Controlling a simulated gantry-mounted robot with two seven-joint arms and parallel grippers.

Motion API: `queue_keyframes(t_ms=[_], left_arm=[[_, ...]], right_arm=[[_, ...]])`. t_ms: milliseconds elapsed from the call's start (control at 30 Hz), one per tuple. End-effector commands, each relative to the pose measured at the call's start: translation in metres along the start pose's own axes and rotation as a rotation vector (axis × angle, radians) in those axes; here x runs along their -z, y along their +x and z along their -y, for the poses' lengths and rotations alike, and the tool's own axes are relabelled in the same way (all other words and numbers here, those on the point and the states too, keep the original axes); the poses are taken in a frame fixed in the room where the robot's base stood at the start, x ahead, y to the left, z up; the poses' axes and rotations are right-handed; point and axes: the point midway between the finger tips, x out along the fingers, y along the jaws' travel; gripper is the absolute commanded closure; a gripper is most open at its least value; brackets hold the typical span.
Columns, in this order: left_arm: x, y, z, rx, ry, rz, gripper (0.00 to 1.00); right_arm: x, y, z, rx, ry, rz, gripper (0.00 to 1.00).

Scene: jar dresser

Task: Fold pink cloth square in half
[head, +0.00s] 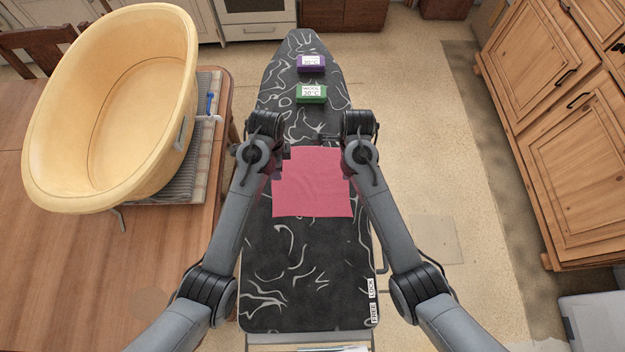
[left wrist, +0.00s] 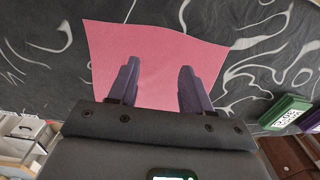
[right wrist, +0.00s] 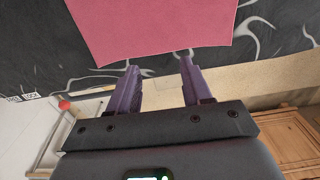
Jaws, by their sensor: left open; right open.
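The pink cloth square (head: 312,185) lies flat on the black patterned ironing board (head: 300,270), with its far corners partly hidden by my arms in the head view. My left gripper (left wrist: 159,64) is open and empty, with the cloth (left wrist: 150,45) behind and between its fingers in the left wrist view. My right gripper (right wrist: 160,63) is open and empty, with its fingertips near one edge of the cloth (right wrist: 150,25) in the right wrist view. I cannot tell whether either gripper touches the cloth.
A green block (head: 311,94) and a purple block (head: 311,63) with labels sit on the board's far end. A yellow tub (head: 60,150) stands on the wooden table (head: 60,270) at left. Wooden cabinets (head: 550,110) stand at right. The board's near half is clear.

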Motion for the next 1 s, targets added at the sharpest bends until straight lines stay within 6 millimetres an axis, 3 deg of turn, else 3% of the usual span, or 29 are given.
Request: queue_keyframes(t_ms=[500, 1000], left_arm=[[0.0, 0.062, -0.001, -0.001, -0.001, -0.001, 0.51], [0.0, 0.072, 0.0, 0.001, -0.002, -0.001, 0.51]], right_arm=[[0.0, 0.062, -0.001, -0.001, -0.001, 0.0, 0.51], [0.0, 0.072, -0.001, 0.0, -0.002, 0.001, 0.51]])
